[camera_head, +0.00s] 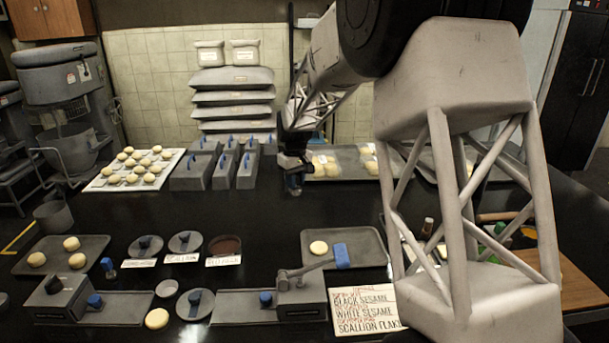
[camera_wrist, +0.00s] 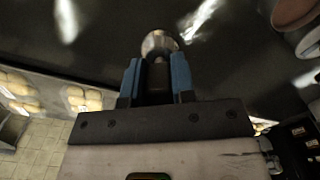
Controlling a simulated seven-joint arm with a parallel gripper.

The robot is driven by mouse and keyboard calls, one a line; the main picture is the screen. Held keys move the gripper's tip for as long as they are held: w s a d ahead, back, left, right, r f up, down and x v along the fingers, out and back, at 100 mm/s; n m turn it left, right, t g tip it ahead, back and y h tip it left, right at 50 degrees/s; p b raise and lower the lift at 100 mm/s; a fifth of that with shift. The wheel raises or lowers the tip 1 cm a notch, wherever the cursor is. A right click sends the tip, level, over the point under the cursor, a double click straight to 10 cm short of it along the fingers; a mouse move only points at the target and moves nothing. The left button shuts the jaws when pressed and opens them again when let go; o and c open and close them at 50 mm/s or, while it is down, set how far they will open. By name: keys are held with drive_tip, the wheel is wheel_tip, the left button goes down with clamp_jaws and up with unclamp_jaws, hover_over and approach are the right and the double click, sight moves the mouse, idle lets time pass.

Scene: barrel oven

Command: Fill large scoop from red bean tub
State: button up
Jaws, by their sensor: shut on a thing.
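My gripper (camera_head: 294,183) hangs above the middle of the black counter, behind the front row of tubs. In the wrist view its blue fingers (camera_wrist: 155,80) are shut on a dark handle with a shiny round metal end, seemingly the large scoop (camera_wrist: 159,43). The scoop's bowl is seen from behind, so its contents are hidden. An open round tub of dark reddish-brown filling (camera_head: 224,246), likely the red bean tub, stands front left of the gripper, well apart from it. Its label is too small to read.
A tray with a bun (camera_head: 319,248) and a blue-handled lever press (camera_head: 300,290) lie to the right and front. Grey blue-handled boxes (camera_head: 193,172) stand behind. The counter between is clear.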

drive_tip(key=s+a+f+n, duration=0.3)
drive_tip(key=s+a+n, duration=0.2)
drive_tip(key=a, duration=0.6)
drive_tip(key=s+a+f+n, duration=0.3)
drive_tip(key=s+a+n, duration=0.2)
drive_tip(key=a, duration=0.6)
drive_tip(key=shift+s+a+n, duration=0.25)
drive_tip(key=shift+s+n, duration=0.1)
drive_tip(key=shift+n, duration=0.35)
drive_tip(key=shift+f, duration=0.15)
drive_tip(key=shift+f, duration=2.9)
drive_tip(key=shift+f, duration=0.7)
drive_tip(key=shift+r, duration=0.1)
wheel_tip(320, 180, up, 7)
idle(0.7)
